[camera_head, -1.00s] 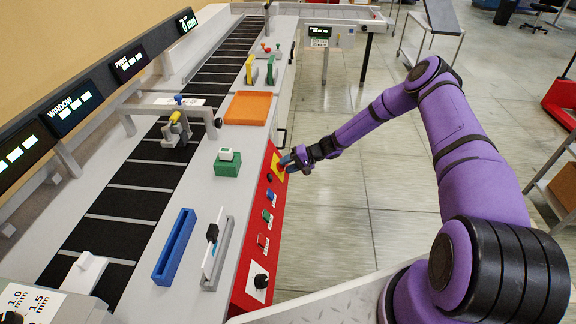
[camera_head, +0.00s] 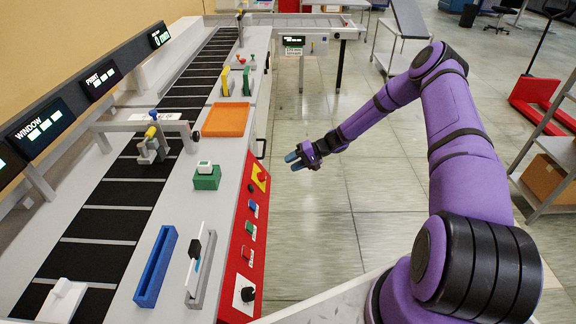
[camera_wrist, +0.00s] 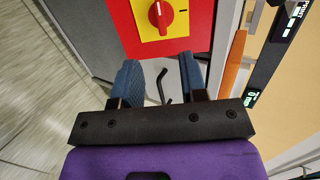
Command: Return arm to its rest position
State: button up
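My gripper (camera_head: 293,160) is at the end of my purple arm (camera_head: 385,100), in free air over the floor to the right of the red control panel (camera_head: 244,235). In the wrist view the two blue fingers of my gripper (camera_wrist: 158,85) stand apart with nothing between them. The red rotary knob (camera_wrist: 160,14) on its yellow plate (camera_wrist: 178,28) lies beyond the fingertips, clear of them. In the head view the knob (camera_head: 262,176) also shows on the panel's far end, to the left of my gripper.
The machine bench with a black conveyor (camera_head: 120,195), an orange tray (camera_head: 226,120), a green block (camera_head: 207,178) and a blue holder (camera_head: 156,266) stands at left. A shelf cart (camera_head: 550,180) stands at right. Open floor (camera_head: 310,225) lies around my gripper.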

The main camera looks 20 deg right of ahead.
dwell(0.4)
jog(key=s+a+r+n+g+h, duration=0.1)
jog(key=s+r+n+h, duration=0.3)
jog(key=r, duration=0.8)
jog(key=s+a+r+m+g+h, duration=0.15)
jog(key=s+r, duration=0.45)
jog(key=r, duration=0.7)
jog(key=s+a+r+n+h, duration=0.25)
jog(key=s+r, duration=0.25)
jog(key=r, duration=0.7)
jog(key=s+r+t+h, duration=0.1)
jog(key=s+r, duration=0.3)
jog(key=s, duration=0.5)
jog(key=s+d+r+m+t+h, duration=0.1)
jog(key=s+r+t, duration=0.1)
jog(key=s+r, duration=0.3)
jog(key=s+d+r+t+h, duration=0.1)
jog(key=s+r, duration=0.3)
jog(key=s, duration=1)
jog(key=shift+r+h, duration=0.2)
jog(key=shift+h, duration=0.2)
